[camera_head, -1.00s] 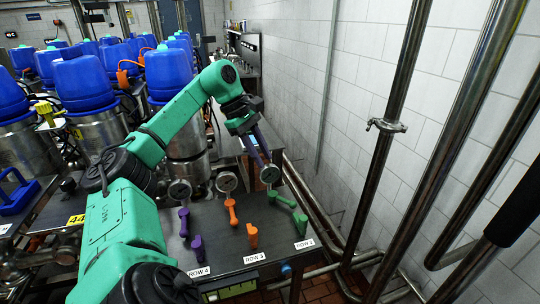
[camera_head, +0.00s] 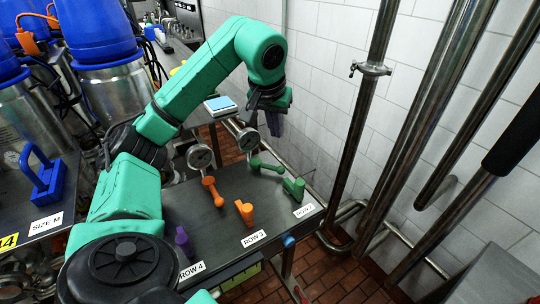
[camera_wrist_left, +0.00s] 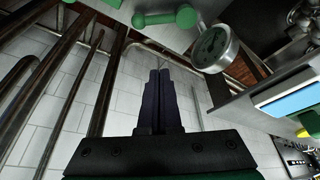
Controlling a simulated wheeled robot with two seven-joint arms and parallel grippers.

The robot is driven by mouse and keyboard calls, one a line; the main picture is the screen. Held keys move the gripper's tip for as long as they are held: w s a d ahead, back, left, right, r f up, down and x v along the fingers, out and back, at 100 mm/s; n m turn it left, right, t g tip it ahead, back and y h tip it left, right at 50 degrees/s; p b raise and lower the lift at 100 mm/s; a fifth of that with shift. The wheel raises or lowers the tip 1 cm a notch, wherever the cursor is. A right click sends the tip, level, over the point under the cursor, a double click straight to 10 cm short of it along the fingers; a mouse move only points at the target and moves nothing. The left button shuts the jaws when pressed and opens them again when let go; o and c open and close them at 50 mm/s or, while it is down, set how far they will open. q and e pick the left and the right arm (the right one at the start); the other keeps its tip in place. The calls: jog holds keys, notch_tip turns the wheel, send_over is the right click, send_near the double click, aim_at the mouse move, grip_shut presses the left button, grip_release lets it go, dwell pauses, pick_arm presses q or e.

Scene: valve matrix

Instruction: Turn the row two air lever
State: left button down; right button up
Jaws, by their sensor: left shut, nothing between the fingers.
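The row two levers are green: a far one (camera_head: 267,165) lies roughly flat, and a near one (camera_head: 294,188) stands by the ROW 2 label (camera_head: 305,211). I cannot tell which is the air lever. A round gauge (camera_head: 247,140) stands behind them. My left gripper (camera_head: 276,130) is shut and empty, raised beyond the panel's far edge, right of the gauge and apart from both levers. In the left wrist view its dark fingers (camera_wrist_left: 159,75) are together, with a green lever (camera_wrist_left: 166,18) and the gauge (camera_wrist_left: 212,47) beyond. My right gripper is not in view.
Orange row three levers (camera_head: 212,191) and a purple row four lever (camera_head: 184,240) are left on the dark panel (camera_head: 225,222). Steel pipes (camera_head: 365,110) and a tiled wall (camera_head: 420,100) bound the right side. A blue-topped box (camera_head: 220,105) lies behind.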

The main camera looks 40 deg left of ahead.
aim_at(267, 166)
pick_arm(q)
jog(key=f, duration=0.1)
jog(key=w+f, duration=0.1)
jog(key=d+f, duration=0.1)
jog(key=shift+w+f, duration=0.2)
jog(key=shift+w, duration=0.05)
jog(key=f, duration=0.1)
jog(key=s+f+p, duration=0.1)
jog(key=f, duration=0.1)
jog(key=s+f, duration=0.1)
jog(key=shift+s+a+f, duration=0.1)
jog(key=shift+a+f, duration=0.15)
jog(key=shift+a, duration=0.05)
jog(key=shift+s+d, duration=0.25)
jog(key=shift+d, duration=0.05)
jog(key=shift+w+a+f, duration=0.1)
jog(key=shift+w+a, duration=0.05)
jog(key=shift+w, duration=0.05)
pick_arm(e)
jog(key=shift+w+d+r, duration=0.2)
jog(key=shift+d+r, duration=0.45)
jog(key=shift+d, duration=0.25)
pick_arm(q)
jog(key=shift+s, duration=0.2)
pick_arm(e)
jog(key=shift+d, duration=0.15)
